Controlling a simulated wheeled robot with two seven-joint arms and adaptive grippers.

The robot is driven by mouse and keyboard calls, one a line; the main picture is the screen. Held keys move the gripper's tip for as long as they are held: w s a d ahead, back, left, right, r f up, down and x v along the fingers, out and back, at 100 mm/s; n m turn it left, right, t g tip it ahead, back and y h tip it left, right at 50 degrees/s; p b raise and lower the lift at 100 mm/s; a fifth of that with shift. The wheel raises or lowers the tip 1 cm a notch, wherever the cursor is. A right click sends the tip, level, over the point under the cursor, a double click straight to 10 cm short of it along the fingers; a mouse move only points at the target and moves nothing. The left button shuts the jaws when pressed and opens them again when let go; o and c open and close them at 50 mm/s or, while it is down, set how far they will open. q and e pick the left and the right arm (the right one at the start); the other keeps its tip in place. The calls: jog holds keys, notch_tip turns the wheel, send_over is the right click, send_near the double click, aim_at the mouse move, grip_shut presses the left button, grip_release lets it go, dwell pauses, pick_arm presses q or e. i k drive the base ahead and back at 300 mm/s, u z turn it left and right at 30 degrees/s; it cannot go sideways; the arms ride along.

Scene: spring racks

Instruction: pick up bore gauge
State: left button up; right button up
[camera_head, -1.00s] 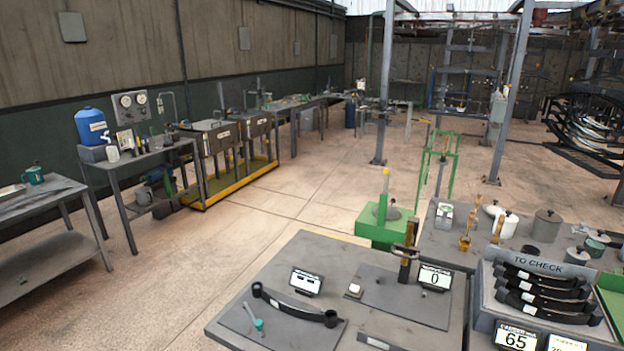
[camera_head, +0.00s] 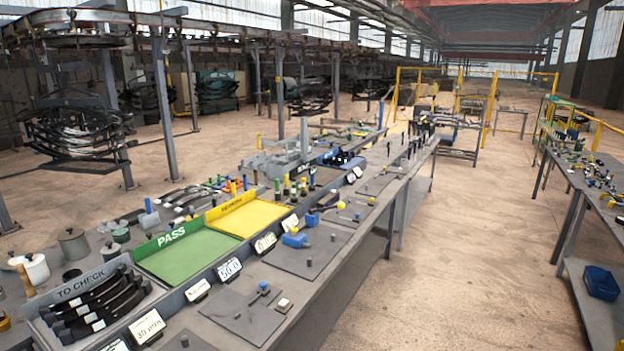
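I cannot tell for certain which object is the bore gauge. On the long grey bench (camera_head: 300,320), several small tools lie on dark mats. A blue tool (camera_head: 295,240) lies on a mat in the middle, with another blue piece (camera_head: 312,219) just behind it. A yellow ball-ended piece (camera_head: 341,205) lies farther along. A small dark post with a blue part (camera_head: 264,288) is on the near mat. Neither of my grippers is in view.
A TO CHECK tray (camera_head: 62,297) with black leaf springs stands near left, beside the green PASS tray (camera_head: 170,239) and a yellow tray (camera_head: 232,206). A second bench (camera_head: 576,178) with small parts stands right, a blue case (camera_head: 601,282) on its lower shelf. The aisle floor (camera_head: 480,250) between is clear.

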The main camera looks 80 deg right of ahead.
aim_at(311, 170)
jog(key=z, duration=2.6)
